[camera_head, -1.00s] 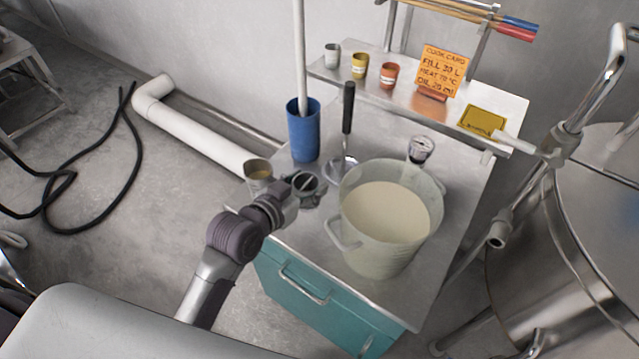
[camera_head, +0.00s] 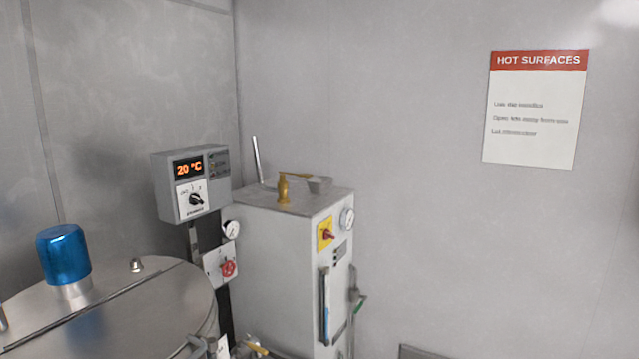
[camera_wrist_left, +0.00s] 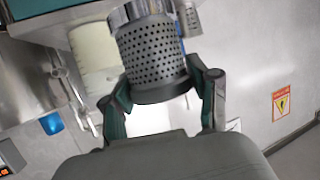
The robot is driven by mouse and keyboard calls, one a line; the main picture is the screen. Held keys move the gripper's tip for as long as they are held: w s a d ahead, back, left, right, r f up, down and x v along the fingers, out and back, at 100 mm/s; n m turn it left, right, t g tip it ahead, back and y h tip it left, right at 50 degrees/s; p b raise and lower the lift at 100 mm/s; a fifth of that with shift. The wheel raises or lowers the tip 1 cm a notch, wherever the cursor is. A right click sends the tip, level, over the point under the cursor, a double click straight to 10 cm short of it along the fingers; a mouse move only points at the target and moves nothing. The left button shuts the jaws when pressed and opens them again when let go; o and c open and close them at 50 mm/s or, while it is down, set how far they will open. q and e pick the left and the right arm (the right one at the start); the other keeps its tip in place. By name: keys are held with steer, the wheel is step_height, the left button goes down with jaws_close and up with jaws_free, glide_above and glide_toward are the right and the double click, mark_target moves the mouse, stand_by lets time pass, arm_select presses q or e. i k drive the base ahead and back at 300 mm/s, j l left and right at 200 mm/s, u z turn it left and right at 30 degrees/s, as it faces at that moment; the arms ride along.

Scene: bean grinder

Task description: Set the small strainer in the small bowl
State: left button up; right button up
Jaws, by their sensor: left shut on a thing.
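A perforated metal cylinder with a shiny rim, which looks like the small strainer (camera_wrist_left: 152,48), shows at the top middle of the left wrist view. My left gripper (camera_wrist_left: 160,82) is shut on its dark grey end, with one finger on each side. The head view shows neither gripper, nor the strainer. I cannot make out the small bowl in either current view.
In the head view, a lidded steel vessel (camera_head: 150,315) with a blue cap (camera_head: 63,255) stands at lower left. A control box (camera_head: 190,185) reads 20 °C. A grey cabinet (camera_head: 285,265) with a gauge stands against the wall, near a hot-surfaces sign (camera_head: 535,108).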

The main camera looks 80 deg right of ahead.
mark_target(320, 190)
steer(key=k+z, duration=0.1)
steer(key=z, duration=1.65)
steer(key=i+l+z, duration=0.15)
steer(key=l, duration=0.4)
steer(key=i+l+z, duration=0.15)
steer(key=i+l, duration=0.2)
steer(key=l, duration=0.2)
steer(key=i+l+z, duration=0.1)
steer(key=i+l, duration=0.2)
steer(key=l, duration=0.2)
steer(key=i+l+z, duration=0.15)
steer(key=i+l, duration=0.15)
steer(key=l, duration=0.15)
